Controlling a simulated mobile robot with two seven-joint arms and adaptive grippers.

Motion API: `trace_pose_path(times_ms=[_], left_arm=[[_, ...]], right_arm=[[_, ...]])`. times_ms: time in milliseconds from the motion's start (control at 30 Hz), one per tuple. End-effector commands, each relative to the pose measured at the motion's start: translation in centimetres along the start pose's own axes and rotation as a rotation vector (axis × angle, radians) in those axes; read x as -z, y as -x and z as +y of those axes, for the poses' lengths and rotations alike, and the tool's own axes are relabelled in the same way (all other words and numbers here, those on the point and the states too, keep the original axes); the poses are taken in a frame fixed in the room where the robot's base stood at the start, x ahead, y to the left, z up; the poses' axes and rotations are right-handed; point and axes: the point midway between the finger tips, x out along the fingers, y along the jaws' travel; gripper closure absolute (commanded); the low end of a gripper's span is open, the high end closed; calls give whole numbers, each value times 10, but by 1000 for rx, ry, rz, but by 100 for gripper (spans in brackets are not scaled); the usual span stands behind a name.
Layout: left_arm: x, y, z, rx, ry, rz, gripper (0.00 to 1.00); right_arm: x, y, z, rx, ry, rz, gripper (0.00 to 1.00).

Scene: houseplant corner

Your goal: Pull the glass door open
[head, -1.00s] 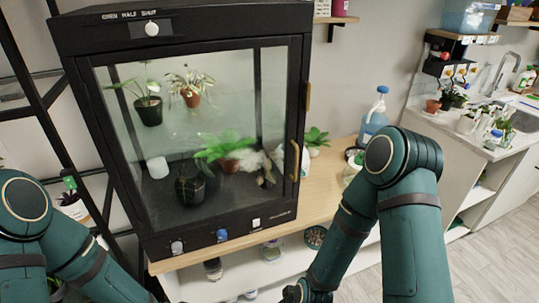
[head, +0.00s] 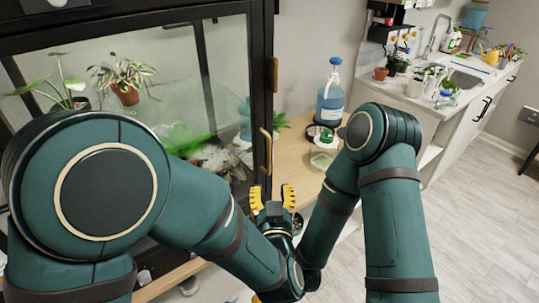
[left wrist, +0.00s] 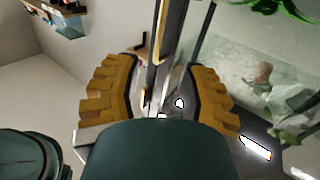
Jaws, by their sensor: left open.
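The glass door (head: 165,65) of the black cabinet looks shut, its dark frame running down the right side. A curved brass handle (head: 266,152) stands on that frame. My left gripper (head: 273,197), with yellow ridged fingers, is open just below the handle. In the left wrist view its fingers (left wrist: 158,95) stand apart, with the dark door frame (left wrist: 177,40) showing between and beyond them. No grip on the handle is visible. My right arm reaches down at the right; its gripper is mostly hidden behind my left arm, with perhaps a yellow bit at the bottom edge.
Potted plants (head: 127,80) are behind the glass. A blue spray bottle (head: 330,95) and a green-lidded jar (head: 324,150) stand on the wooden top (head: 295,155) right of the cabinet. A sink counter (head: 450,100) is farther right.

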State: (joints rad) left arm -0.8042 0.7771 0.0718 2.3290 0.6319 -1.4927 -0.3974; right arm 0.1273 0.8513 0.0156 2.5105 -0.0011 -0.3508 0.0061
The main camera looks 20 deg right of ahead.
Motion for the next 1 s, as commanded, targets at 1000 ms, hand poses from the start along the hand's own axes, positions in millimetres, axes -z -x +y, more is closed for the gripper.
trace_pose_path(times_ms=[1000], left_arm=[[-2,-132,-1,0,0,-4,59]], right_arm=[[16,33,-12,-4,-10,34,53]])
